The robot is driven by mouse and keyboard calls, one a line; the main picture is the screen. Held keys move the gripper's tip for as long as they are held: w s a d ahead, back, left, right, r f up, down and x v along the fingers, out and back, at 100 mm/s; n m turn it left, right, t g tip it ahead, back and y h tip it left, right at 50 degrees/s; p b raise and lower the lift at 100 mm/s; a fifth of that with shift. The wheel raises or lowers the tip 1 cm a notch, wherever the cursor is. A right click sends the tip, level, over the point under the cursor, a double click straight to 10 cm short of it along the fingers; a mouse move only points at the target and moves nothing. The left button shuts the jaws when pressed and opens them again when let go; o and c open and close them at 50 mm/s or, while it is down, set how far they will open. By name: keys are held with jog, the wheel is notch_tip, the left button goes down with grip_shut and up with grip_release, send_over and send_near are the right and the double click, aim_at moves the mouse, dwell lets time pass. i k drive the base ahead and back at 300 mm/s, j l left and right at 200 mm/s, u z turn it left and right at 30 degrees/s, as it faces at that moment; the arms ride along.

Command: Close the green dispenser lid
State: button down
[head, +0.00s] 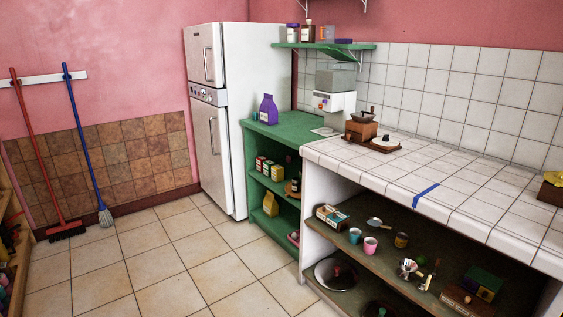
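A small green box-like thing (485,281) stands on the open shelf under the tiled counter, at the lower right in the head view. It may be the green dispenser. It is small and dark there, with some yellow and purple at its front, and I cannot tell how its lid stands. My gripper is not in view.
On the same brown shelf (395,258) are a turquoise cup (355,236), a pink cup (370,245), a brown box (466,302) and a boxed item (332,216). A coffee grinder (361,127) stands on the tiled counter (390,168). The tiled floor (180,265) is clear.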

aim_at(339, 55)
jog(key=i, duration=2.6)
